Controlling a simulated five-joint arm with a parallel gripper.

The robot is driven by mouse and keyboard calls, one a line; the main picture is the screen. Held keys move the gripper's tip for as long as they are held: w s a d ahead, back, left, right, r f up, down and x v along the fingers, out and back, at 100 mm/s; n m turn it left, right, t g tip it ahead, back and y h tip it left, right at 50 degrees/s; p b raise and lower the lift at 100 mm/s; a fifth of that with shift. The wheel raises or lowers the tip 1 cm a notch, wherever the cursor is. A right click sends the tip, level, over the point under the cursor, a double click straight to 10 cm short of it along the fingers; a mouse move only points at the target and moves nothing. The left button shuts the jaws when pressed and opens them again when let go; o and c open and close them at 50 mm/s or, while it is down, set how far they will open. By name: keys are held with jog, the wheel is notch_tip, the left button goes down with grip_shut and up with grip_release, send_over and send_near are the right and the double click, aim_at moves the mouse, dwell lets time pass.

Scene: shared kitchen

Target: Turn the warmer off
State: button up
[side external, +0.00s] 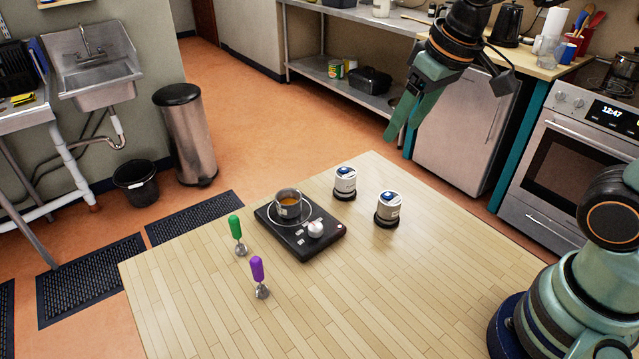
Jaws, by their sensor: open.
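The warmer (272,236) is a flat black unit on the wooden table. A white round knob (315,229) sits on its near right part, with small pale markings and a reddish spot on its top. A small metal pot (288,205) with orange-brown contents stands on the warmer's ringed plate. My gripper (400,122) has green fingers and is open and empty. It hangs in the air above the table's far right side, well up and to the right of the warmer. The knob's exact setting is too small to read.
Two white-and-blue cans on dark bases, one farther (345,181) and one nearer (389,206), stand right of the warmer. The wooden table's (400,300) near part is clear.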

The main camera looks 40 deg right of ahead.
jog(key=w+a+f+n+g, duration=0.1)
jog(key=w+a+f+g, duration=0.15)
jog(key=w+a, duration=0.25)
jog(key=n+g, duration=0.1)
jog(key=g, duration=0.1)
send_near(315, 226)
jog(key=shift+t, duration=0.25)
jog(key=f, duration=0.8)
jog(key=shift+s+a+f, duration=0.1)
jog(key=shift+s+f, duration=0.1)
jog(key=shift+f, duration=0.1)
grip_shut()
